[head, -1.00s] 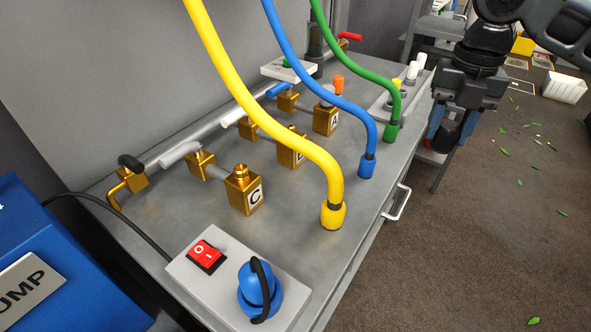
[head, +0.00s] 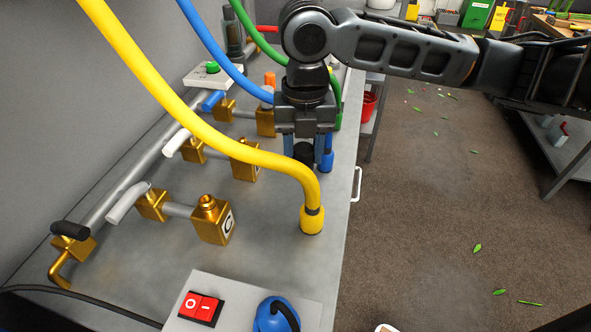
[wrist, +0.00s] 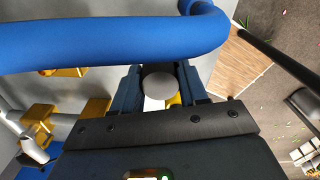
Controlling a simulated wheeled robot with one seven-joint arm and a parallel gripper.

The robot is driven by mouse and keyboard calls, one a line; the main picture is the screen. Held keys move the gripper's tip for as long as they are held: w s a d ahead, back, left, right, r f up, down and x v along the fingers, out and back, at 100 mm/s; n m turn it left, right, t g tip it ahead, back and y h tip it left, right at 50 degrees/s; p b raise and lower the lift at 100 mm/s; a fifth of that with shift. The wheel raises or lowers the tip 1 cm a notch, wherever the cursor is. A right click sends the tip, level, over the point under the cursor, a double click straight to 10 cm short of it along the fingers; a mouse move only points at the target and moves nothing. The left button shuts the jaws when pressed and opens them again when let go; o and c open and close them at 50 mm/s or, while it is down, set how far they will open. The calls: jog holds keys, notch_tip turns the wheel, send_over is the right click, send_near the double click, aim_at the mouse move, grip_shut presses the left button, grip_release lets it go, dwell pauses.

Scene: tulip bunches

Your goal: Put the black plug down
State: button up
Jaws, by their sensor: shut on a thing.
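My gripper (head: 304,154) points down over the grey bench (head: 265,228), behind the yellow hose's end. It is shut on the black plug (head: 303,152), whose dark end shows between the blue fingers. In the wrist view the plug's round grey-looking top (wrist: 159,86) sits between the two fingers. The plug's lower part is hidden, and I cannot tell whether it touches the bench.
The yellow hose (head: 215,136), blue hose (head: 215,50) and green hose (head: 262,42) rise close around my gripper. Brass valve blocks (head: 213,222) stand to the left. A red switch (head: 201,307) and blue plug (head: 275,316) are in front.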

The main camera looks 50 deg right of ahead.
aim_at(296, 171)
jog(key=shift+w+a+f, duration=0.15)
jog(key=shift+a+f, duration=0.5)
jog(key=shift+a, duration=0.2)
jog(key=shift+f, duration=1.9)
jog(key=shift+f, duration=0.15)
jog(key=o, duration=1.2)
jog(key=shift+c, duration=0.2)
notch_tip(296, 171, up, 12)
jog(key=shift+r, duration=0.2)
jog(key=shift+d, duration=0.15)
